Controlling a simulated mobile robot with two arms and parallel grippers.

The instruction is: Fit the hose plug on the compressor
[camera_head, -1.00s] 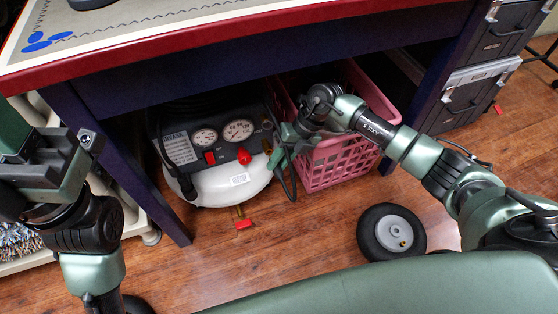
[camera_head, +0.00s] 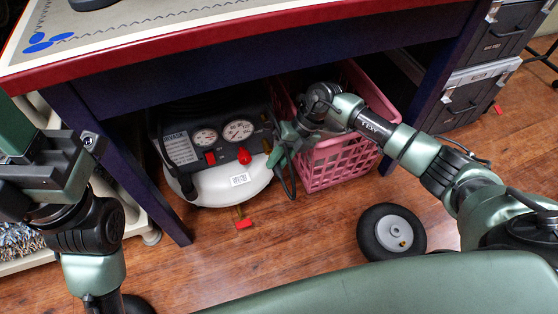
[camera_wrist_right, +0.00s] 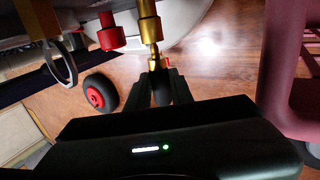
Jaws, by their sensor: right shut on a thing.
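The compressor (camera_head: 232,187), a white tank with a dark gauge panel, stands under the bench. My right gripper (camera_head: 277,157) is at its right side, shut on the hose plug. In the right wrist view the plug (camera_wrist_right: 154,58) shows as a thin brass tip between the dark fingers (camera_wrist_right: 160,92). It lies in line with the brass coupler (camera_wrist_right: 149,27) and meets its lower end; I cannot tell how deep it sits. The dark hose (camera_head: 288,182) hangs in a loop below the gripper. My left gripper (camera_head: 75,160) is at the left edge, away from the compressor; its jaw state is unclear.
A pink basket (camera_head: 335,165) stands close to the right of the compressor, behind my right wrist. The bench's red edge (camera_head: 240,28) is above. A wheel (camera_head: 391,231) is on the wooden floor. A red-handled drain valve (camera_head: 243,224) sticks out below the tank.

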